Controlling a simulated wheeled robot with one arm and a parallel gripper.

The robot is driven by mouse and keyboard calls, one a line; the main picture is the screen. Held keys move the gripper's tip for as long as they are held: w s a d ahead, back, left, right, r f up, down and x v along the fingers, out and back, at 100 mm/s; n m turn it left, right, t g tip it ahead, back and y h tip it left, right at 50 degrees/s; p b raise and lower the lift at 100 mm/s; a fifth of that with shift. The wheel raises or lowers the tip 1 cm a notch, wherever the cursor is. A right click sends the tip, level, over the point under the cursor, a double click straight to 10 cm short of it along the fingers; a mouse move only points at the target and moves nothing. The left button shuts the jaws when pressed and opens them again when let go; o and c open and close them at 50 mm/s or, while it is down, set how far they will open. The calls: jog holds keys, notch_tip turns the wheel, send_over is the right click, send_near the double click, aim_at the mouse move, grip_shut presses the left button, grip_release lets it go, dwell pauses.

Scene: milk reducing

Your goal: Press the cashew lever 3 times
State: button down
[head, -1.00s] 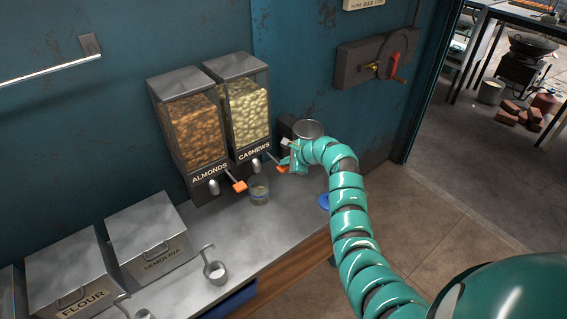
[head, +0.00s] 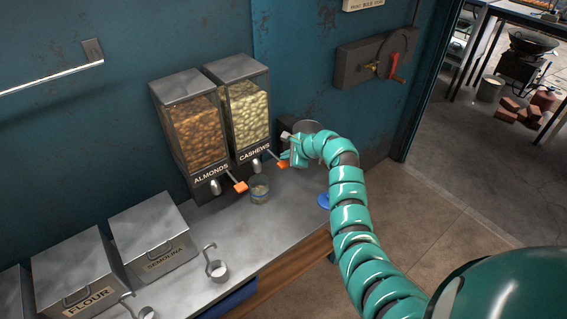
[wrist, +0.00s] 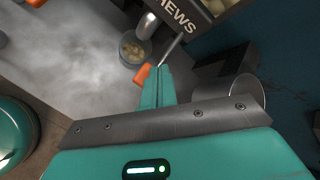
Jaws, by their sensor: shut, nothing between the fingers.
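The cashew dispenser (head: 248,107) is a clear bin of pale nuts with a steel lid, on the wall side of the counter. Its lever has an orange tip (head: 282,164) and sticks out at the front right. The orange tip also shows in the wrist view (wrist: 142,75). My gripper (head: 289,159) is shut and empty, with its fingers right beside the lever. In the wrist view my fingertips (wrist: 158,72) overlap the lever's rod next to the tip; I cannot tell if they touch. A glass jar (head: 259,193) with some nuts in it stands below the cashew spout.
The almond dispenser (head: 187,125) with its own orange lever (head: 240,187) stands just left. A round metal container (wrist: 243,91) is close to my gripper's right. Semolina (head: 153,235) and flour (head: 80,275) boxes and a small ladle (head: 217,271) are at the left. The middle counter is clear.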

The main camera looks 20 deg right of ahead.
jog(key=shift+r, duration=0.1)
jog(key=shift+r+p, duration=1.8)
jog(key=shift+r, duration=0.65)
